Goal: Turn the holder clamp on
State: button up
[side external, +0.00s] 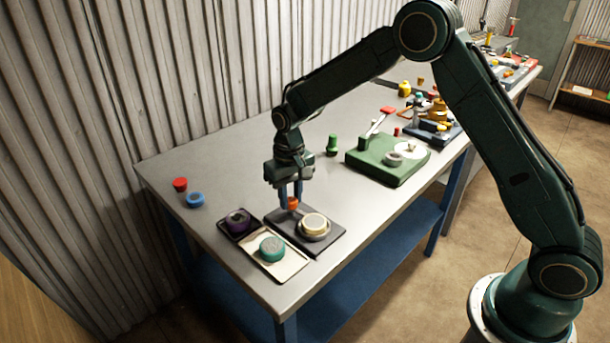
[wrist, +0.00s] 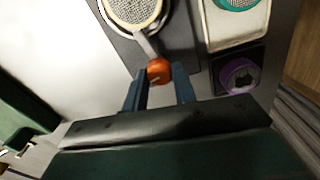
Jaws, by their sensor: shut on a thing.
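The holder is a dark plate (side external: 289,236) on the table's near part, carrying a round cream-topped piece (side external: 313,223) in a metal ring. In the wrist view the cream piece (wrist: 134,8) is at the top, and a grey lever (wrist: 147,46) runs from its ring to an orange knob (wrist: 159,70). My gripper (side external: 290,205) points down at the holder's far left side, its fingers shut on the orange knob (side external: 293,203). In the wrist view my gripper's two blue fingers (wrist: 161,80) stand either side of the knob. The clamp's inner parts are hidden.
Beside the holder are a pale tray (side external: 292,266) with a teal disc (side external: 271,248) and a dark tray with a purple ring (side external: 238,220). A red cap (side external: 180,184) and blue ring (side external: 195,199) lie left. A green peg (side external: 332,144) and green-based device (side external: 372,171) stand behind.

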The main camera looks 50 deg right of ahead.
aim_at(291, 199)
dwell(0.6)
jog(key=o, duration=1)
jog(key=shift+r, duration=0.15)
notch_tip(291, 199, up, 14)
jog(key=shift+f, duration=0.2)
